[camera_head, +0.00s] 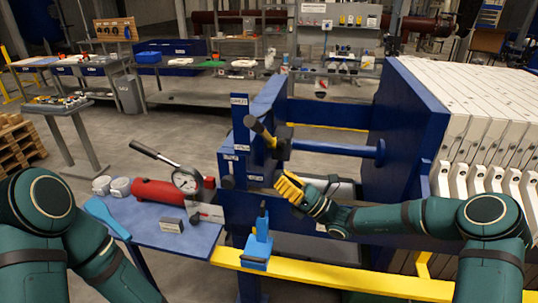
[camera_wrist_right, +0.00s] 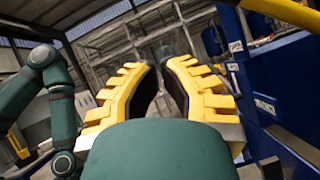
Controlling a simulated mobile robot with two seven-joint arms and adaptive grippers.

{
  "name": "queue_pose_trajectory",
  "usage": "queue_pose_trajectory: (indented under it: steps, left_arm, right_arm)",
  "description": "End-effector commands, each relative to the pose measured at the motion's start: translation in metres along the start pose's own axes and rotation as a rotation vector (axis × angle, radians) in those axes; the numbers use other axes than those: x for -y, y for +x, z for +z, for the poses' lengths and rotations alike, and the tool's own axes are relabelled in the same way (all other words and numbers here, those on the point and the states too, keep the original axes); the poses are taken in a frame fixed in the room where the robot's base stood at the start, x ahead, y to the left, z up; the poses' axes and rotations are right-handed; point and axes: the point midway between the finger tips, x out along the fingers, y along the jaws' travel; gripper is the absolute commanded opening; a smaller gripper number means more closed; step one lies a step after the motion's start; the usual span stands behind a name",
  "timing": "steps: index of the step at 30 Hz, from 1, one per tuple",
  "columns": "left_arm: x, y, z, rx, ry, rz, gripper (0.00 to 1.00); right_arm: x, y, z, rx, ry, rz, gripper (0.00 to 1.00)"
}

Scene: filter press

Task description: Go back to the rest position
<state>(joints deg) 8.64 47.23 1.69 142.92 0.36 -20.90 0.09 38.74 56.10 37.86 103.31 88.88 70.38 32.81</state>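My right gripper (camera_head: 284,190) has yellow fingers and is beside the blue frame of the filter press (camera_head: 420,130), below a yellow-and-black handle (camera_head: 262,132). In the right wrist view, its two fingers (camera_wrist_right: 160,68) stand apart with nothing between them. My right arm (camera_head: 400,217) reaches in from the right, across the front of the press. My left arm (camera_head: 40,220) hangs down at the lower left and leaves the picture at the bottom. It also shows at the left of the right wrist view (camera_wrist_right: 50,95).
A blue side table (camera_head: 150,225) holds a red cylinder (camera_head: 160,192) with a gauge (camera_head: 186,180). A yellow rail (camera_head: 340,279) and a small blue device (camera_head: 258,245) are in front. A blue rod (camera_head: 335,149) lies just above the right gripper. Open floor is at the left.

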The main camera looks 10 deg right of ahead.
Motion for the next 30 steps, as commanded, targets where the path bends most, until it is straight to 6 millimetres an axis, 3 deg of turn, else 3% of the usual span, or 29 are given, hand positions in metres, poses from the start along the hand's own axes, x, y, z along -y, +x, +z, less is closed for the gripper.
queue_pose_trajectory:
  steps: [5, 8, 12, 14, 18, 21, 24, 27, 30]
  left_arm:
    - [0.003, 0.009, 0.002, 0.002, 0.001, -0.001, 0.55]
    - [0.005, 0.015, 0.003, 0.003, 0.001, -0.002, 0.55]
    - [0.009, 0.025, 0.005, 0.005, 0.002, -0.003, 0.55]
    - [0.011, 0.030, 0.006, 0.006, 0.002, -0.003, 0.55]
    - [0.015, 0.043, 0.009, 0.009, 0.003, -0.005, 0.55]
    - [0.018, 0.053, 0.011, 0.012, 0.003, -0.006, 0.55]
    - [0.022, 0.062, 0.013, 0.014, 0.004, -0.008, 0.55]
    - [0.024, 0.069, 0.015, 0.016, 0.005, -0.009, 0.55]
    - [0.025, 0.073, 0.016, 0.017, 0.005, -0.009, 0.55]
  right_arm:
    - [-0.027, -0.006, -0.068, -0.224, -0.034, 0.065, 0.00]
    - [-0.053, -0.022, -0.129, -0.438, -0.092, 0.141, 0.00]
    - [-0.090, -0.067, -0.209, -0.746, -0.217, 0.291, 0.00]
    - [-0.104, -0.092, -0.238, -0.875, -0.288, 0.371, 0.00]
    - [-0.131, -0.167, -0.295, -1.166, -0.516, 0.612, 0.00]
    - [-0.140, -0.223, -0.320, -1.337, -0.738, 0.829, 0.00]
    - [-0.140, -0.264, -0.330, -1.437, -0.979, 1.041, 0.00]
    - [-0.137, -0.288, -0.332, -1.469, -1.201, 1.217, 0.00]
    - [-0.135, -0.298, -0.330, -1.461, -1.375, 1.336, 0.00]
